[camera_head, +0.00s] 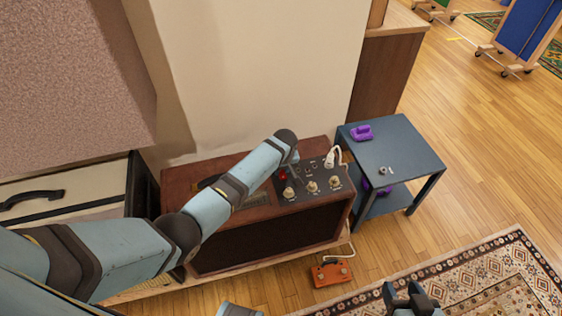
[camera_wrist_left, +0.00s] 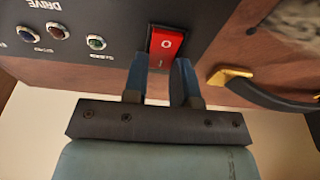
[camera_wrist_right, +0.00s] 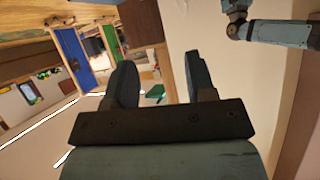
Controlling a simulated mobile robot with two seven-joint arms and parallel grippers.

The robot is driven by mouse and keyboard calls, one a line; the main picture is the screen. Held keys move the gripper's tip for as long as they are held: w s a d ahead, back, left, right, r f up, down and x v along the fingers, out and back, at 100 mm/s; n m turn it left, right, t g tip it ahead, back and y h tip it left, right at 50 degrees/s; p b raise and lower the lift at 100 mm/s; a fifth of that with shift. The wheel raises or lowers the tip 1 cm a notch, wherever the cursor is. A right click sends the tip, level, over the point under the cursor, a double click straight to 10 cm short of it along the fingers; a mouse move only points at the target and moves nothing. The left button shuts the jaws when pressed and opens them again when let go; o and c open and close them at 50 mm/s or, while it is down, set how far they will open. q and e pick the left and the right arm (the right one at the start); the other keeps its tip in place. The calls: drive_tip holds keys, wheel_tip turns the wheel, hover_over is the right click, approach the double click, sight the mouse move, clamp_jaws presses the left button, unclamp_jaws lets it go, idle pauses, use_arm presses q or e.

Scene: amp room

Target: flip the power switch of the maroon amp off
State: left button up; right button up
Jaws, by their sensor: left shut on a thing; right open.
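The maroon amp (camera_head: 270,240) stands on a low wooden shelf against the wall, with a dark control panel on top. Its red power switch (camera_wrist_left: 165,45), marked O and I, is close up in the left wrist view. A bit of red also shows on the panel in the head view (camera_head: 283,176). My left gripper (camera_wrist_left: 161,68) is shut on the power switch, one finger at each side of its lower end. In the head view, my left arm partly hides the amp's top. My right gripper (camera_head: 411,292) is open and empty, away from the amp over the rug.
A dark side table (camera_head: 400,150) with a purple object (camera_head: 361,132) stands right of the amp. A white plug (camera_head: 331,158) and several knobs are on the panel. An orange pedal (camera_head: 331,273) lies near the patterned rug (camera_head: 490,275). The amp's handle (camera_wrist_left: 265,92) is beside my left gripper.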

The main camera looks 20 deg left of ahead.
use_arm(q)
drive_tip(key=shift+t, duration=0.3)
drive_tip(key=shift+r, duration=0.1)
drive_tip(key=o, duration=0.9)
drive_tip(key=p+v, duration=0.1)
drive_tip(key=v, duration=0.3)
drive_tip(key=p+v, duration=0.2)
drive_tip(key=v, duration=0.3)
drive_tip(key=p+v, duration=0.1)
drive_tip(key=v, duration=0.3)
drive_tip(key=shift+s+d+r, duration=0.15)
drive_tip(key=shift+d+r, duration=0.2)
